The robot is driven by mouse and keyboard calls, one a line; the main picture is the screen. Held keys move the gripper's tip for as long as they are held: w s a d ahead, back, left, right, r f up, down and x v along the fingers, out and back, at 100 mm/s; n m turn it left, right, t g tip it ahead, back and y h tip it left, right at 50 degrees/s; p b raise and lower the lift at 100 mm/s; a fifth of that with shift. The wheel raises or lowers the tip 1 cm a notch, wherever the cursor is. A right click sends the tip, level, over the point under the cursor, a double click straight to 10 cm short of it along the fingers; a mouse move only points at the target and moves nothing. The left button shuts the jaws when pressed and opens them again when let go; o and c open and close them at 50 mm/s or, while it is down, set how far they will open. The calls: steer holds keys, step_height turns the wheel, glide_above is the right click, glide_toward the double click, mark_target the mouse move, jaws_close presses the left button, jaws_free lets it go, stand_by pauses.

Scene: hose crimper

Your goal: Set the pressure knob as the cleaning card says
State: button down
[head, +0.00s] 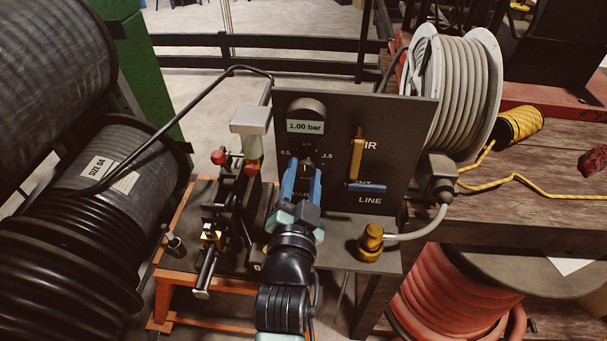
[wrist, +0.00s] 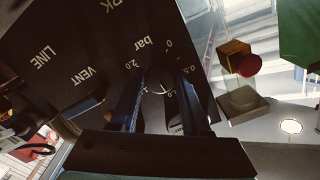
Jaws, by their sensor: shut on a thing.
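The dark pressure knob (head: 304,169) sits on the black panel (head: 405,130), below a round gauge (head: 306,112) whose display reads 1.00 bar. The blue fingers of my gripper (head: 302,184) are shut on the knob, one on each side. My fingers hide part of the scale in the head view. I cannot make out a readable cleaning card.
A red-knobbed clamp mechanism (head: 250,169) stands close on the left. A brass fitting (head: 372,238) with a hose is at front right. Large hose reels (head: 90,185) flank the left.

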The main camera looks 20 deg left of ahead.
steer(key=shift+c, duration=1.9)
jaws_free()
steer(key=shift+s, duration=0.1)
steer(key=b+v, duration=0.1)
steer(key=v, duration=1.1)
steer(key=shift+s+b, duration=0.3)
steer(key=shift+s, duration=0.1)
steer(key=shift+d, duration=0.1)
